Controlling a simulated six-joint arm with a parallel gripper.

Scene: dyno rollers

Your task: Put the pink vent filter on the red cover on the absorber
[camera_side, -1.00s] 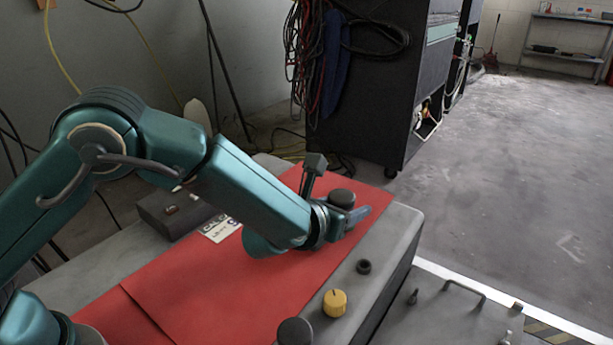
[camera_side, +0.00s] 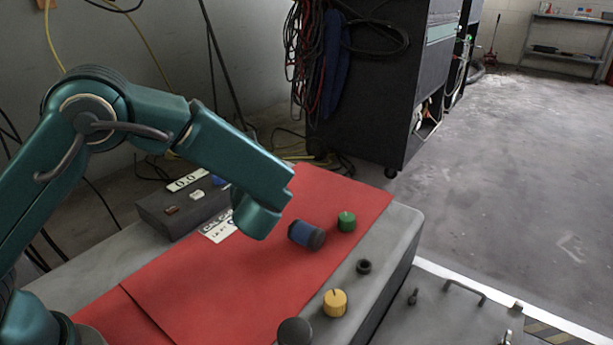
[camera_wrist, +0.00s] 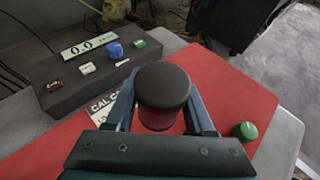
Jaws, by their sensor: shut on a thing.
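The pink vent filter (camera_wrist: 165,85) shows in the wrist view as a cylinder with a wide black cap and a dark reddish body. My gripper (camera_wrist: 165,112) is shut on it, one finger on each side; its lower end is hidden. The red cover (camera_side: 225,280) lies flat over the grey absorber (camera_side: 408,222) and also shows in the wrist view (camera_wrist: 222,88). The filter appears to be above the cover; I cannot tell whether it touches.
A yellow knob (camera_side: 335,302), a black ring (camera_side: 364,266) and a dark knob (camera_side: 295,332) line the front edge. A dark box (camera_side: 180,210) stands at left.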

